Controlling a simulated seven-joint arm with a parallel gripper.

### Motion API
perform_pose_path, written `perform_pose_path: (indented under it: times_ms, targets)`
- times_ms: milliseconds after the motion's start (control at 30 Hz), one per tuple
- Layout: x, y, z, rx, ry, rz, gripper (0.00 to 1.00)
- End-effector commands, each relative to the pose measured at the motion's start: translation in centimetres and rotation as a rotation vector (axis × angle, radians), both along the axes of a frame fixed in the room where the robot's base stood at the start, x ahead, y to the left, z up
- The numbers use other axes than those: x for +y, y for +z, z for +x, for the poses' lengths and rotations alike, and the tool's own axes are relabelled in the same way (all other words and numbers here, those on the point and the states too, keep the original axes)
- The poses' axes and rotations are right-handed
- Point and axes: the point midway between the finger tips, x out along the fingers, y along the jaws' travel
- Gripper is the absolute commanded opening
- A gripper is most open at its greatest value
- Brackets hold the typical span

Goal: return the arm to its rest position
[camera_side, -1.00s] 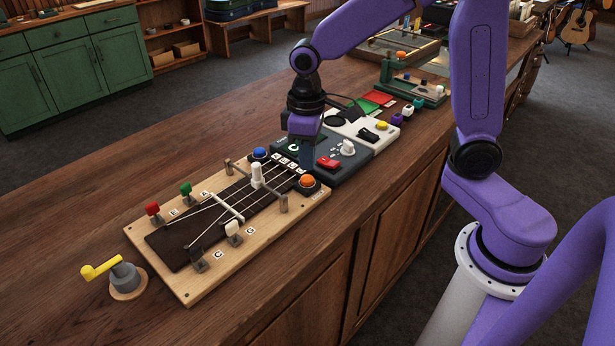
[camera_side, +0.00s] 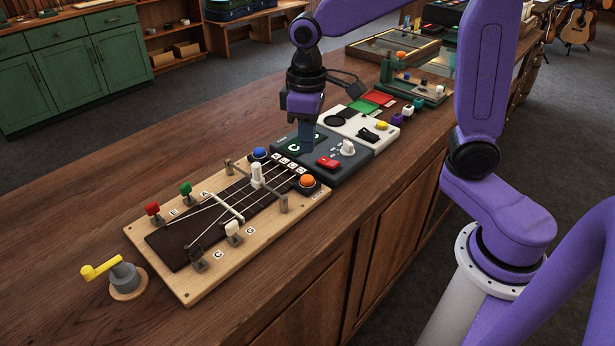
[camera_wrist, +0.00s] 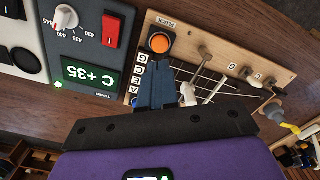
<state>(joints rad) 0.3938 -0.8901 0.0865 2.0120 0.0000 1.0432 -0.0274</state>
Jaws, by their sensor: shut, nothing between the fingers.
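My gripper (camera_side: 306,148) is shut and empty. It points down, and in the side view its tips overlap the dark tuner box (camera_side: 343,176). In the wrist view its closed fingers (camera_wrist: 156,90) overlap the near edge of the wooden string board. The tuner has a white knob (camera_wrist: 66,17), a red switch (camera_wrist: 112,30) and a green screen (camera_wrist: 92,73) reading "C +35".
The ukulele board (camera_side: 215,272) lies left of the tuner, with coloured pegs, a blue button (camera_side: 259,153) and an orange button (camera_side: 307,181). A yellow-handled crank (camera_side: 127,277) stands at far left. A cream box (camera_side: 381,144) sits beyond the tuner. Open air surrounds the raised arm.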

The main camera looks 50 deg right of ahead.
Motion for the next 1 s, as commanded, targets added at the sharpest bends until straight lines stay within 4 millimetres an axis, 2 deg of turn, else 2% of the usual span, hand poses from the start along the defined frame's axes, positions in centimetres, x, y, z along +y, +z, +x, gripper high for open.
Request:
perform_pose_path:
  times_ms: [300,467,767,1000]
  targets:
    - [0.0,0.0,-0.1,0.0,0.003,0.0,0.0]
    - [0.3,0.0,-1.9,-0.003,0.05,0.002,0.0]
    - [0.1,-0.5,-9.6,-0.011,0.245,0.009,0.0]
    - [-1.3,-1.4,-16.0,-0.016,0.406,0.015,0.0]
